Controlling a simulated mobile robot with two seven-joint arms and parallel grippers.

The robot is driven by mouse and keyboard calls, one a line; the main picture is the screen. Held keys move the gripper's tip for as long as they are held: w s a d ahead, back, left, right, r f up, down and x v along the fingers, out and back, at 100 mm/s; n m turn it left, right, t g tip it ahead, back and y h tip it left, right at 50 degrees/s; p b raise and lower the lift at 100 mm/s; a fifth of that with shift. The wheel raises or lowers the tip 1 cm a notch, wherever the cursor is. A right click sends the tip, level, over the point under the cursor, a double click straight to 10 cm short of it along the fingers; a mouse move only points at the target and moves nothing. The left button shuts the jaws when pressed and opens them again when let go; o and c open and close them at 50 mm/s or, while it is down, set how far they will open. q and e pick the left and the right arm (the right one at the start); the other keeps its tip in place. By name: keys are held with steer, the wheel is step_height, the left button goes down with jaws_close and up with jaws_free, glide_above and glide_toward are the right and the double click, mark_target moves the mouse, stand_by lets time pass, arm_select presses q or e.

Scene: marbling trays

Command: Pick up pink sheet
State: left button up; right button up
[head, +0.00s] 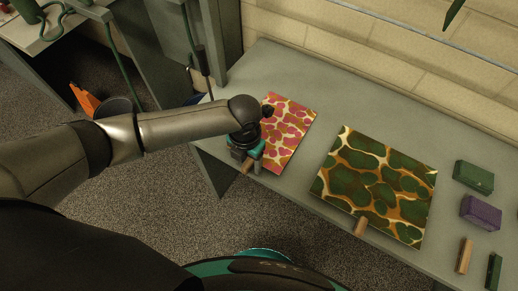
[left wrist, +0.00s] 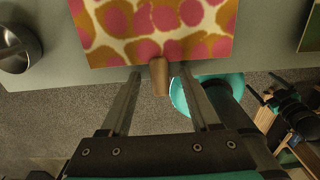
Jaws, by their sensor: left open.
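The pink sheet (head: 289,133), patterned in pink, cream and orange-brown, lies flat at the left end of the grey table in the head view. It also shows at the top of the left wrist view (left wrist: 150,30). A small wooden tab (left wrist: 158,77) sits at its near edge; the same tab (head: 246,166) shows beside the gripper in the head view. My left gripper (head: 250,163) is at the table's front edge by the sheet. In the left wrist view its fingers (left wrist: 161,82) are open, one on each side of the tab.
A larger green and brown sheet (head: 376,185) with its own wooden tab (head: 360,226) lies to the right. Green (head: 473,177) and purple (head: 480,212) blocks stand farther right. A metal bowl (left wrist: 17,48) is left of the pink sheet. The wall (head: 400,50) bounds the table's back.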

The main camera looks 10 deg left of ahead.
arm_select(q)
steer(key=shift+c, duration=0.2)
jaws_close()
steer(key=shift+r, duration=0.15)
stand_by(0.4)
